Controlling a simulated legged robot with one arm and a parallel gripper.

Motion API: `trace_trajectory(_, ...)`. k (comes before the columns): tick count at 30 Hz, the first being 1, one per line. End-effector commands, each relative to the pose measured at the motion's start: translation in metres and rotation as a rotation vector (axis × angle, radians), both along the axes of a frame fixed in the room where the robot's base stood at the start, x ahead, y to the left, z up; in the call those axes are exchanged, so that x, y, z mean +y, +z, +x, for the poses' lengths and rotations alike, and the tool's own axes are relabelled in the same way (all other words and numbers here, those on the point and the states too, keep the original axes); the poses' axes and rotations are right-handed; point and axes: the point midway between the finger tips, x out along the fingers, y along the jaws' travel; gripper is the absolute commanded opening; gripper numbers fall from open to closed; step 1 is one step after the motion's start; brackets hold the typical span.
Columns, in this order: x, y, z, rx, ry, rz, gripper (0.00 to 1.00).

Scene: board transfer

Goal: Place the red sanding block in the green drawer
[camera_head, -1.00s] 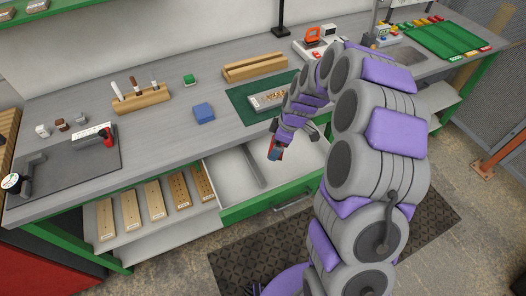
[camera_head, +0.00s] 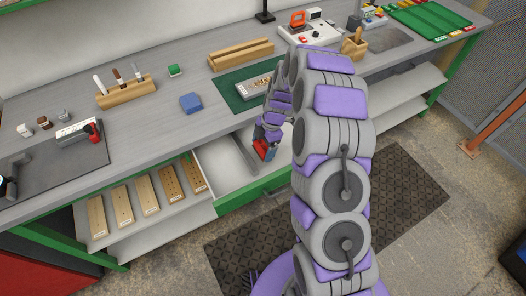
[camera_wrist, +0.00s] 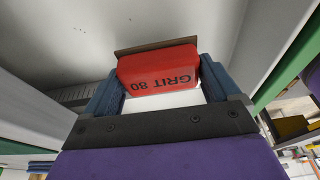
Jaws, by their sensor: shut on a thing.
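The red sanding block (camera_wrist: 158,73), printed "GRIT 80", is held between the two blue fingers of my gripper (camera_wrist: 163,88) in the wrist view. In the head view the block (camera_head: 262,149) shows as a small red piece at the end of my gripper (camera_head: 267,142), over the open green drawer (camera_head: 239,198). The drawer has a green front and a light grey inside with a divider strip. My arm hides its right part. Whether the block touches the drawer floor, I cannot tell.
A blue block (camera_head: 191,102) and a small green block (camera_head: 174,70) lie on the grey bench. A green mat (camera_head: 232,97) with a board is behind the drawer. Several wooden boards (camera_head: 145,193) rest on the shelf to the left.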

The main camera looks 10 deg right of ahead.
Motion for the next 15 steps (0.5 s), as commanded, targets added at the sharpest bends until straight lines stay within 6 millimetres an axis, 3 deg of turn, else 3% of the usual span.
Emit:
trace_trajectory(7,-0.002,-0.032,-0.001,0.005,0.0,0.003,0.65)
trace_trajectory(15,-0.003,-0.033,0.0,0.001,-0.001,0.004,0.66)
